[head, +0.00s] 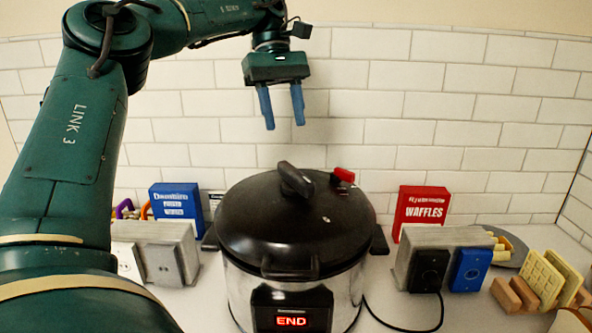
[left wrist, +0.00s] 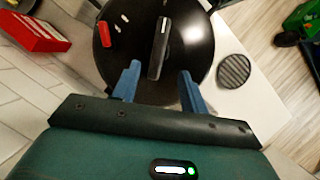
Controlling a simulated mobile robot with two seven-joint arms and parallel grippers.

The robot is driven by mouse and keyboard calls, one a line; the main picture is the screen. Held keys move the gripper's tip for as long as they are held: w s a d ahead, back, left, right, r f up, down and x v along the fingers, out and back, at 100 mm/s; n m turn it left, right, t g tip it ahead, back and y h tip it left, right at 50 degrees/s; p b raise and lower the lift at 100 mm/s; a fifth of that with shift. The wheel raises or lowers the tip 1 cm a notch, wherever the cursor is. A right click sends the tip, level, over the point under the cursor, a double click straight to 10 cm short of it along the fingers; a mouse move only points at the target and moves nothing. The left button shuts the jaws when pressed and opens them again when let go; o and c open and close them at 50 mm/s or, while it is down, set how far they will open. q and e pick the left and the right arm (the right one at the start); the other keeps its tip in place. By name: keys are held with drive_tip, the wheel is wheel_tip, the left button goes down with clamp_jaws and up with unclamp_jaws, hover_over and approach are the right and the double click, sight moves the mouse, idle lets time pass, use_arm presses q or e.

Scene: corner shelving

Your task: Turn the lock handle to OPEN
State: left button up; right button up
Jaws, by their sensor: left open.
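A pressure cooker (head: 300,225) with a black domed lid and a steel body stands on the counter; its display reads END. A black lock handle (head: 295,178) sits on top of the lid, set at a slant in the head view. It also shows in the left wrist view (left wrist: 160,48), beyond the fingertips. A red knob (head: 343,175) is beside it on the lid. My left gripper (head: 285,125), with blue fingers, is open and empty above the lid, apart from the handle. It also shows in the left wrist view (left wrist: 160,72). My right gripper is not in view.
A blue box (head: 177,204) and a metal block with outlets (head: 165,255) stand left of the cooker. A red WAFFLES box (head: 422,208), another outlet block (head: 440,258) and waffles in a rack (head: 545,280) stand right. A black cord lies on the counter; the tiled wall is behind.

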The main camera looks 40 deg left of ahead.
sight(295, 170)
use_arm(q)
drive_tip(key=x, duration=1)
drive_tip(key=shift+w+f, duration=0.1)
drive_tip(key=shift+f, duration=0.05)
drive_tip(key=shift+c, duration=0.4)
clamp_jaws()
